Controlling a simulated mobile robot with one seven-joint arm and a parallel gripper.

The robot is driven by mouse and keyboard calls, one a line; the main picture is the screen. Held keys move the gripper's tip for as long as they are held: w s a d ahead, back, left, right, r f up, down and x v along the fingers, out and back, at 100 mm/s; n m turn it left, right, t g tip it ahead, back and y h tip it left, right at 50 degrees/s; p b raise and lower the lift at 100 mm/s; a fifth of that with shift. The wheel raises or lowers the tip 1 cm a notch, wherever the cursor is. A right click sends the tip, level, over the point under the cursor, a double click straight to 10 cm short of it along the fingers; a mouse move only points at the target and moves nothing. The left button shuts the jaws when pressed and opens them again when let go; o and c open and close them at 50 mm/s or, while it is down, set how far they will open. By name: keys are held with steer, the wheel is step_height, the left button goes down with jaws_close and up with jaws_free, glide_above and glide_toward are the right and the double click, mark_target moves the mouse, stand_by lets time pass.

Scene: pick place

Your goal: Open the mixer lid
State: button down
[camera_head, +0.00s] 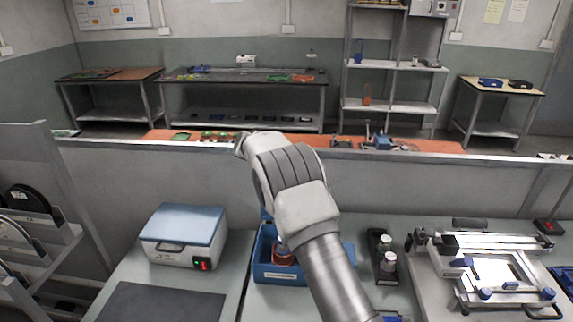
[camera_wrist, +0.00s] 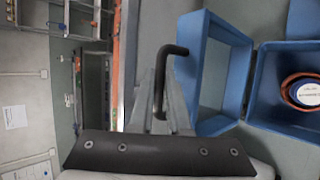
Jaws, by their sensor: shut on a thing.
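The mixer (camera_head: 180,240) looks like the white box at left on the bench in the head view. Its blue lid (camera_head: 187,223) is down, with a dark handle (camera_head: 171,247) at the front and a red switch beside it. My gripper (camera_wrist: 158,85) is shut on a black bent bar (camera_wrist: 160,65), L-shaped like a hex key, in the wrist view. The bar sticks out past the fingertips. In the head view my arm hides the fingers and the bar, and its end is up and to the right of the mixer. The mixer is not recognisable in the wrist view.
A blue bin (camera_head: 284,278) holding a jar (camera_wrist: 305,93) stands right of the mixer. Another blue open frame (camera_wrist: 238,68) is close to the bar. A low wall (camera_head: 400,180) runs behind.

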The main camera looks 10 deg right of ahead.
steer(key=shift+w, duration=0.1)
stand_by(0.3)
steer(key=c, duration=0.9)
jaws_free()
steer(key=b+v, duration=0.3)
steer(key=v, duration=1.4)
steer(key=shift+a+r, duration=0.1)
steer(key=shift+r, duration=0.05)
